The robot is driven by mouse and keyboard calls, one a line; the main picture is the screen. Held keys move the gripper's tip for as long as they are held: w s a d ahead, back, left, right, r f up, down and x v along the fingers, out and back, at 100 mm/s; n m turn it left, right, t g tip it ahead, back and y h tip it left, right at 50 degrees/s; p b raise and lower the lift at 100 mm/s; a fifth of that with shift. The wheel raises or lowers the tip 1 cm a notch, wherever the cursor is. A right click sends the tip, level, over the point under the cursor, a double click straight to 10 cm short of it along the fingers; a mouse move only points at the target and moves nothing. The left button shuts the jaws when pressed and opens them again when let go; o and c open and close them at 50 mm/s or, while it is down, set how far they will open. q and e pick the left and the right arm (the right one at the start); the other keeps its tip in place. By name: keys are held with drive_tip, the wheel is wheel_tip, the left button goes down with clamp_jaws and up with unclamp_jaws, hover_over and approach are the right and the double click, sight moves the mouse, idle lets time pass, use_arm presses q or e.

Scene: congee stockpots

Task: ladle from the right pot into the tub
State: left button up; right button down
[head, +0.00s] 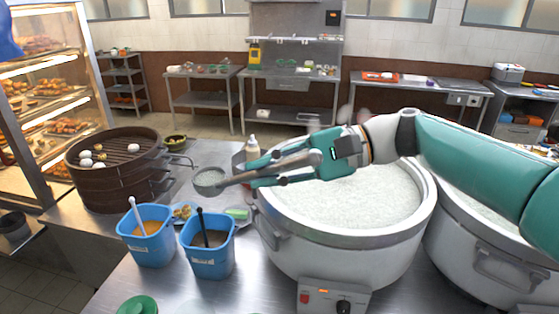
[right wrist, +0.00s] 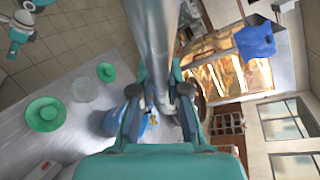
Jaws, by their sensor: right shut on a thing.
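My right gripper (head: 285,170) is shut on the ladle (head: 209,181), whose handle runs left to a round bowl. The bowl is out beyond the left pot, in front of the bamboo steamer; I cannot tell what it holds. In the right wrist view the handle (right wrist: 155,50) passes between the fingers (right wrist: 160,95). The left pot (head: 300,222), full of pale congee, stands below the gripper. The right pot (head: 480,262) is partly hidden by my arm. Two blue tubs, one left (head: 150,250) and one right (head: 211,262), stand left of the pots.
A dark bamboo steamer (head: 110,185) with white buns stands at the left. A green lid (head: 138,305) lies at the front.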

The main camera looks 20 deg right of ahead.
drive_tip(key=s+a+n+g, duration=0.2)
drive_tip(key=s+a+g, duration=0.1)
drive_tip(key=a, duration=0.1)
wheel_tip(320, 180, down, 31)
drive_tip(key=b, duration=1.6)
drive_tip(key=shift+w+f+y, duration=0.15)
drive_tip(key=shift+w+y, duration=0.15)
drive_tip(key=shift+b, duration=0.3)
drive_tip(key=shift+f+b, duration=0.5)
drive_tip(key=shift+f, duration=0.2)
drive_tip(key=shift+r, duration=0.1)
